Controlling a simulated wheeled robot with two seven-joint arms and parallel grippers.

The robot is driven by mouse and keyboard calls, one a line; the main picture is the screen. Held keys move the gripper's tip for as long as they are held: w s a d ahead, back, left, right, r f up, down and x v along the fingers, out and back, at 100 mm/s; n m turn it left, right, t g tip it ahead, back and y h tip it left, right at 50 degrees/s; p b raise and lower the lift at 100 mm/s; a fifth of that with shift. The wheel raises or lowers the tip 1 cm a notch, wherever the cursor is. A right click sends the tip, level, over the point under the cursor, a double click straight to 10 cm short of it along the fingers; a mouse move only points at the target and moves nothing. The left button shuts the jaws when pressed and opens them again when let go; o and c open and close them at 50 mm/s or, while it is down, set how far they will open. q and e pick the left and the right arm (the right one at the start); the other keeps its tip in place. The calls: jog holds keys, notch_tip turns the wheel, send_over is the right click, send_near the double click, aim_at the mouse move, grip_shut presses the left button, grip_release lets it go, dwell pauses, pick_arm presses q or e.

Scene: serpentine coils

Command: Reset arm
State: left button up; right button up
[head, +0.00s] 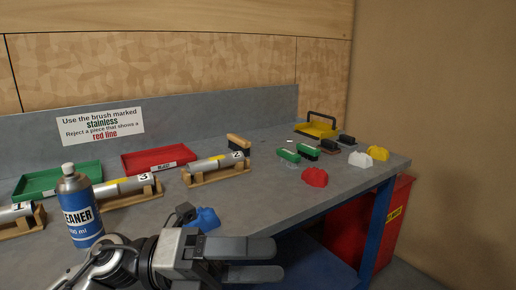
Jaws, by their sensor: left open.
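My left gripper (272,260) is at the bottom middle of the head view, in front of the bench's front edge. Its two dark fingers point right, stand apart and have nothing between them. A blue lump (203,219), perhaps a cloth, lies on the bench just behind the gripper and is partly hidden by it. A blue and white cleaner can (80,212) stands upright to the left of the gripper. My right gripper is not in view.
Metal tubes marked 2 (215,163) and 3 (125,187) rest in wooden cradles. Behind are a green tray (58,180) and a red tray (157,158). A red bin (345,235) stands below.

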pick_arm(q)
jog(key=w+a+f+n+t+y, duration=0.3)
jog(key=a+f+n+t+y, duration=0.15)
jog(key=n+t, duration=0.75)
jog(key=w+a+f+n+t+y, duration=0.3)
jog(key=f+n+t, duration=0.35)
jog(key=n, duration=1.05)
jog(key=s+a+f+n+g+y, duration=0.3)
jog(key=s+f+n, duration=0.3)
jog(key=f, duration=0.4)
jog(key=s+a+f+n+g+y, duration=0.3)
jog(key=s+f+n+y, duration=0.2)
jog(key=f, duration=0.6)
jog(key=shift+s+n+p, duration=0.4)
jog(key=shift+s, duration=0.1)
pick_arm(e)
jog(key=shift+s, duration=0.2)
pick_arm(q)
jog(key=shift+f, duration=0.1)
